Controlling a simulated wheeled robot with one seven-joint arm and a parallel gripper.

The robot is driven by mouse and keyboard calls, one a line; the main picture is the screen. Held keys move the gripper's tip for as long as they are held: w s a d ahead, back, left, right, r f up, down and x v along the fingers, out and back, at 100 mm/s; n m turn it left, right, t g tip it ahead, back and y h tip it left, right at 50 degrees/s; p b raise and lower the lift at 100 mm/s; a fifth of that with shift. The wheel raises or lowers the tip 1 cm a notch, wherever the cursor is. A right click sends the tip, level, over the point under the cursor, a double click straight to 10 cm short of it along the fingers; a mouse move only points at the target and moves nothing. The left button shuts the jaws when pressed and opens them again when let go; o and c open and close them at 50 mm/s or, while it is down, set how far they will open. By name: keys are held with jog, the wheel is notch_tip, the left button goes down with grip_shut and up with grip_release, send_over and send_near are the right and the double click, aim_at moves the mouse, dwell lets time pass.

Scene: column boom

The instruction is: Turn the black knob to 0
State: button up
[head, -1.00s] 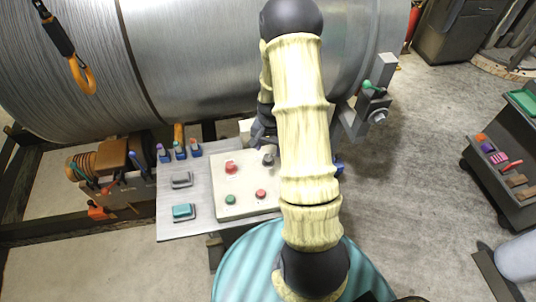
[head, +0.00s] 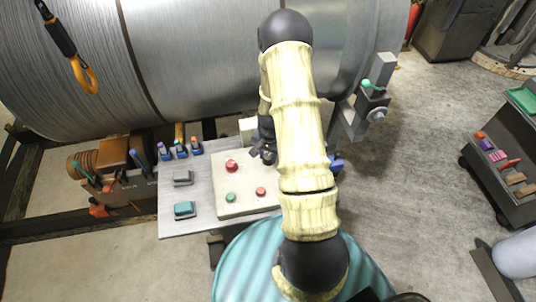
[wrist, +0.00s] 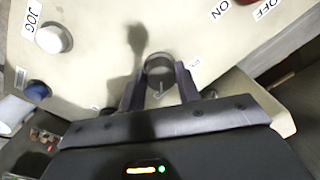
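The black knob (head: 270,159) sits at the upper right of the pale control panel (head: 245,208), mostly hidden by my arm in the head view. In the wrist view the round knob (wrist: 159,68) lies between the tips of my gripper (wrist: 161,78). One dark finger stands on each side of it, and the fingers are apart. I cannot tell whether they touch it. A small white label beside the knob is partly covered by the right finger. The knob's pointer direction is not clear.
The panel also carries a red button (head: 232,166), a green button (head: 230,197) and a smaller red button (head: 260,192). JOG, ON and OFF labels show in the wrist view. Open floor (head: 410,190) lies to the right.

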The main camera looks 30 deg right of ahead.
aim_at(270, 155)
jog(key=shift+n, duration=0.3)
jog(key=n+b, duration=0.2)
jog(key=n, duration=0.1)
jog(key=shift+n, duration=0.4)
jog(key=n+b, duration=0.1)
jog(key=n, duration=0.3)
jog(key=shift+d, duration=0.1)
jog(key=shift+n, duration=0.3)
jog(key=o, duration=1)
jog(key=shift+w, duration=0.15)
jog(key=r+b, duration=0.1)
jog(key=r, duration=0.4)
jog(key=r+b, duration=0.1)
jog(key=r, duration=0.5)
jog(key=r+b, duration=0.1)
jog(key=r, duration=0.5)
jog(key=shift+d+r, duration=0.25)
jog(key=shift+d, duration=0.15)
